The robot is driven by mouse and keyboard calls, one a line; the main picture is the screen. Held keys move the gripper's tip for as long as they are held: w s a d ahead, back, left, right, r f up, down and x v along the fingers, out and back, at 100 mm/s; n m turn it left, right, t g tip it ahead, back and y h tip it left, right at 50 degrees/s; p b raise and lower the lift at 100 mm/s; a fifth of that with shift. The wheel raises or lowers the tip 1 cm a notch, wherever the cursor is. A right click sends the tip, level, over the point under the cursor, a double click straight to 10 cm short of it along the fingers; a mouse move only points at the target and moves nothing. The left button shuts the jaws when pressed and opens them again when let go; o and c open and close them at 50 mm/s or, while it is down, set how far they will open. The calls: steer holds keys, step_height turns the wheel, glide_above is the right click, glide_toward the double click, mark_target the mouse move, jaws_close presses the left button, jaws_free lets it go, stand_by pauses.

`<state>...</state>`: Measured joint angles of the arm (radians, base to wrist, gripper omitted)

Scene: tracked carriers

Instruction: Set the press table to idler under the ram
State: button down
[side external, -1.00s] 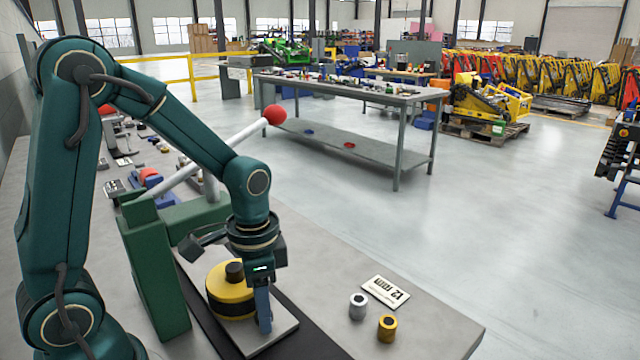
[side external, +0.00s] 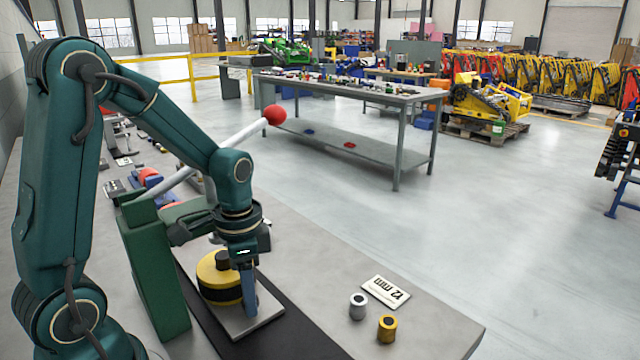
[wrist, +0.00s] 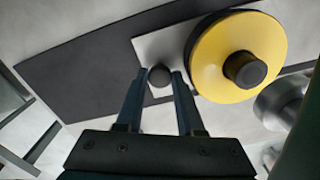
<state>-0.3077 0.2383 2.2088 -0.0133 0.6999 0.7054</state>
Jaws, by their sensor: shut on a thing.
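The press table, a light grey plate (side external: 265,308), lies on a dark strip on the bench. The idler (side external: 212,266), a yellow wheel with a black band and dark hub, sits on the plate; it also shows in the wrist view (wrist: 207,62). My gripper (side external: 249,310) points down at the plate's near end. In the wrist view its fingers (wrist: 160,73) are shut on a dark round knob (wrist: 159,77) beside the idler. The green press (side external: 155,265) stands left of the plate. Its ram is largely hidden behind my arm.
The press lever (side external: 230,142) slants up to a red ball (side external: 275,115), behind my wrist. A silver bushing (side external: 357,306), a brass bushing (side external: 387,328) and a "12 mm" card (side external: 386,291) lie on the bench at right. The dark strip (side external: 290,335) is bare in front of the plate.

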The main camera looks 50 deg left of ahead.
steer(key=shift+a, duration=0.3)
steer(key=c, duration=0.8)
jaws_free()
steer(key=shift+r, duration=0.1)
steer(key=shift+r, duration=2.5)
steer(key=shift+d, duration=0.15)
